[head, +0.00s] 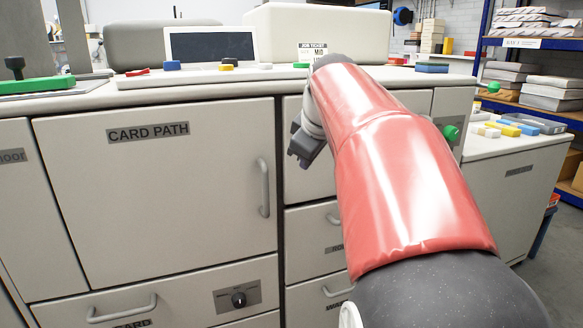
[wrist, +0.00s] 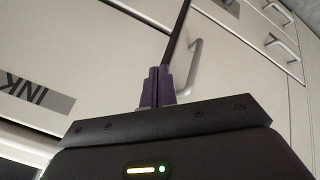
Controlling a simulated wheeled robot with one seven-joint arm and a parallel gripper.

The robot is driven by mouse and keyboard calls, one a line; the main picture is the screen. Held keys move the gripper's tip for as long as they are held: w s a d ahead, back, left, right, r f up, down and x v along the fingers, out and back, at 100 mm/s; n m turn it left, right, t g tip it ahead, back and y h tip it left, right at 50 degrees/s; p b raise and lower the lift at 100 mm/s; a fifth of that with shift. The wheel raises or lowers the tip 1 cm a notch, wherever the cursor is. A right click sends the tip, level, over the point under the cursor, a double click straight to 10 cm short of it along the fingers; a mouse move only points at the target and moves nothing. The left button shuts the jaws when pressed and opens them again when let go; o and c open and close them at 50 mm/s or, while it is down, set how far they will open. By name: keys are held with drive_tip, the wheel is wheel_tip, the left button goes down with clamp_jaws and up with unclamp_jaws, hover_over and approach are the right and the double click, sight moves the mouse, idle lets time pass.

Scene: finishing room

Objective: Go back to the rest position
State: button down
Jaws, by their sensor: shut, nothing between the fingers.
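My red-sleeved arm reaches forward and left across the middle and right of the head view. My gripper (head: 299,155) shows at its far end as a small dark shape in front of the cabinet fronts, below the counter. In the wrist view my gripper (wrist: 157,75) has its two dark fingers together, with nothing between them. Behind the fingers is a pale panel with a bar handle (wrist: 194,62) and a label (wrist: 42,92) reading INK upside down. I cannot tell whether the fingers touch the handle; they look apart from it.
The CARD PATH door (head: 160,190) is closed, with its handle (head: 263,188) left of my gripper. Drawers lie behind and below my arm. The countertop (head: 190,92) holds a screen (head: 210,45) and small coloured parts. A side counter (head: 505,145) and blue shelving (head: 483,40) stand at right.

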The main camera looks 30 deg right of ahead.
drive_tip(key=shift+s+r, duration=0.15)
drive_tip(key=s+a+f+m+y, duration=0.1)
drive_tip(key=s+a+f+m, duration=0.1)
drive_tip(key=s+a+f, duration=0.6)
drive_tip(key=s+a+f+m+g+y, duration=0.1)
drive_tip(key=s+a+f+m, duration=0.2)
drive_tip(key=s+a+f, duration=0.6)
drive_tip(key=a+f, duration=0.3)
drive_tip(key=a, duration=0.2)
drive_tip(key=shift+a+f, duration=0.25)
drive_tip(key=shift+a, duration=0.15)
